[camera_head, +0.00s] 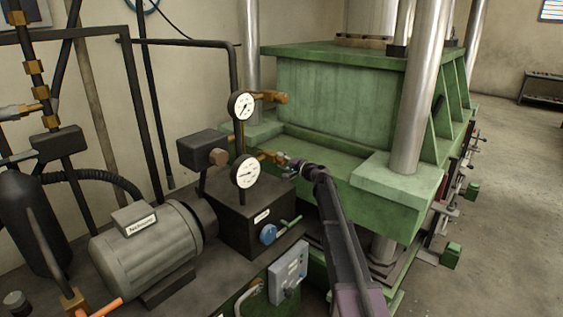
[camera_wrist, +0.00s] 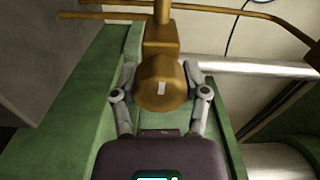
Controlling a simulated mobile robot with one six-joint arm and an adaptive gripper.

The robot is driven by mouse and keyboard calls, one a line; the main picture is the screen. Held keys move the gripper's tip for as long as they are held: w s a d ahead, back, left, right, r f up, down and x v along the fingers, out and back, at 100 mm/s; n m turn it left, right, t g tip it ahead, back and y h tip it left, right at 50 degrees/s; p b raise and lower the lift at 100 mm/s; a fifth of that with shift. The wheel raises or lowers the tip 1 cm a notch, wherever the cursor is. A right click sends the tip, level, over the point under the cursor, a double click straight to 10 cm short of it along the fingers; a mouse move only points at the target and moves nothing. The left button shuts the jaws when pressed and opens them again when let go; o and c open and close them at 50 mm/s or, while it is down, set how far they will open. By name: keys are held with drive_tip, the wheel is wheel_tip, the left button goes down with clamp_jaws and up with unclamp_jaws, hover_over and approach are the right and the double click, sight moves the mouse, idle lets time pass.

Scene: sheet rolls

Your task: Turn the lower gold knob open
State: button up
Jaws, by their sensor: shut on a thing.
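The lower gold knob (camera_head: 280,159) sits on a brass fitting beside the lower white dial gauge (camera_head: 246,171) in the head view. In the wrist view the knob (camera_wrist: 161,83) is a round gold piece with a small pale mark on its face. My gripper (camera_wrist: 161,82) has one finger on each side of the knob and is shut on it. In the head view my gripper (camera_head: 293,168) reaches the knob from the right and partly covers it. The upper gold knob (camera_head: 281,98) is above, beside the upper gauge (camera_head: 241,106).
The green press (camera_head: 340,110) with steel columns stands close behind and right of my gripper. A dark box (camera_head: 240,215) with a blue knob (camera_head: 268,234) is below the gauges. A grey motor (camera_head: 145,250) stands at the left. Open floor lies at the far right.

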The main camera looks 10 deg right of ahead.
drive_tip(key=shift+w, duration=0.1)
idle(0.4)
drive_tip(key=o, duration=1.2)
drive_tip(key=shift+a, duration=0.1)
drive_tip(key=shift+c, duration=0.2)
drive_tip(key=v, duration=1.2)
